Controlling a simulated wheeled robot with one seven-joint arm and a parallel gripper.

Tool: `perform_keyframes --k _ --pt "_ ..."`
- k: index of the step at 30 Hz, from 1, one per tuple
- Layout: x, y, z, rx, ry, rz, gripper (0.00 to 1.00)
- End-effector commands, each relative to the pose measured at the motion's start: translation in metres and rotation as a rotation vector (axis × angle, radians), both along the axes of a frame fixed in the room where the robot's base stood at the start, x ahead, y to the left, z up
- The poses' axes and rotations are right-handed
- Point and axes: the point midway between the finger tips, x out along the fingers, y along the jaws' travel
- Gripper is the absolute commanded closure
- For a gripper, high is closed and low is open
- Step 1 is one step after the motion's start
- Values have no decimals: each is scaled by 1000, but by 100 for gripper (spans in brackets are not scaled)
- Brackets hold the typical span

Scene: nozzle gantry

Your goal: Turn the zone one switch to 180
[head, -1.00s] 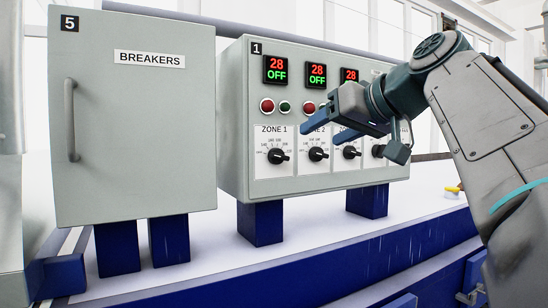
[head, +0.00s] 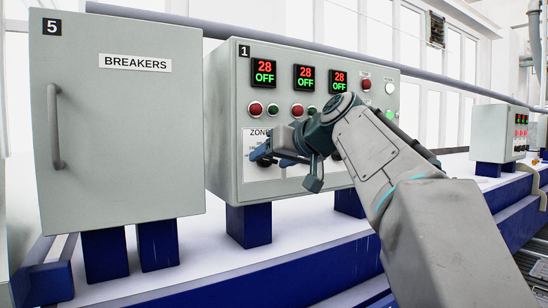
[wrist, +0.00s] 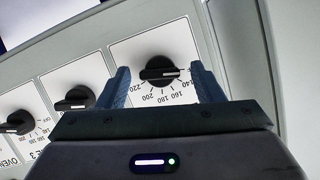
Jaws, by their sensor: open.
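The zone one switch is a black rotary knob (wrist: 158,71) on a white dial plate, at the edge end of the row in the wrist view. Its numbers run from 140 to 220 and appear upside down. The knob's bar lies roughly crosswise in the picture, and its white line does not point at 180. My gripper (wrist: 160,88) is open, with one finger on each side of the knob; I cannot tell whether they touch it. In the head view my gripper (head: 270,156) is in front of the zone one dial and largely hides it. The display above it (head: 264,73) reads 28 and OFF.
Two neighbouring knobs (wrist: 75,98) (wrist: 18,122) sit left of my gripper in the wrist view. Red and green buttons (head: 256,109) are just above my gripper. The breakers cabinet (head: 120,200) with its handle stands to the left. A pipe runs behind the panel.

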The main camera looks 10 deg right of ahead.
Motion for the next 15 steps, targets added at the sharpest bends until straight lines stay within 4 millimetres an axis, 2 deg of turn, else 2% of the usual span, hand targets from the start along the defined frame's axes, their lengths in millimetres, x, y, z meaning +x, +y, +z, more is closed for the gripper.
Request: perform_keyframes --k 3,4,8,9,15 --pt "0 0 0 0 0 0 39" --pt "0 0 0 0 0 0 45" --pt "0 0 0 0 0 0 81" --pt "0 0 0 0 0 0 84" --pt "0 0 0 7 2 0 84"
